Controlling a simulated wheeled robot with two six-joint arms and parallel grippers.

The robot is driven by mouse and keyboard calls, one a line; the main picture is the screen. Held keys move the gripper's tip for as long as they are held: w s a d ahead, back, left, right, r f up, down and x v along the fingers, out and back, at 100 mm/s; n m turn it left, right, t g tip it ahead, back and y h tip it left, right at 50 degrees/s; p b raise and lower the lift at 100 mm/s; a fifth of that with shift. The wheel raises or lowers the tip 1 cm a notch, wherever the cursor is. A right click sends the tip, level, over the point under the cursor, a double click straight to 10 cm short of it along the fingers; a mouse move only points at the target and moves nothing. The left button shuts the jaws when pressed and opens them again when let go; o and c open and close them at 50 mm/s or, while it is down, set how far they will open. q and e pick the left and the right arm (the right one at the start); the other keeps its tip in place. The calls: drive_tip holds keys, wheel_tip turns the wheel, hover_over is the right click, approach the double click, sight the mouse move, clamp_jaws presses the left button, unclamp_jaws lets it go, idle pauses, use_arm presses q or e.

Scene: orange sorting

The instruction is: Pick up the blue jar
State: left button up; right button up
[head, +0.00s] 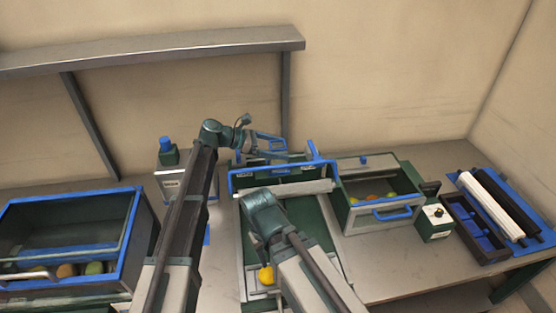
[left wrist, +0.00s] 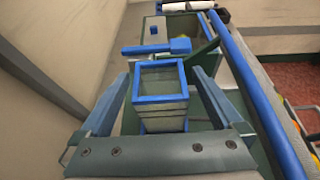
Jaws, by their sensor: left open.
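The blue jar, a square vessel with a blue rim (left wrist: 184,78) and greyish see-through walls, stands in the middle of the left wrist view. My left gripper (left wrist: 160,84) is open, with one finger on each side of the jar. Gaps show between the fingers and the jar walls. In the head view my left gripper (head: 266,148) is at the far end of the green sorting station, where its fingers and the jar's blue parts overlap and are hard to separate. My right gripper (head: 262,248) is lower in the head view, largely hidden by its own arm.
A yellow-orange fruit (head: 266,275) lies by my right gripper. A blue-rimmed bin (head: 70,200) with fruit stands left. A green box with a blue handle (head: 393,214) stands right, beside a small control box (head: 434,222) and a dark tray (head: 470,228). A grey shelf (head: 150,50) hangs behind.

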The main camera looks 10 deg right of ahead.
use_arm(q)
clamp_jaws()
idle(0.5)
drive_tip(key=shift+r, duration=0.15)
use_arm(e)
drive_tip(key=shift+r, duration=0.15)
use_arm(q)
wheel_tip(320, 180, up, 10)
drive_tip(key=p, duration=1)
use_arm(e)
wheel_tip(320, 180, up, 10)
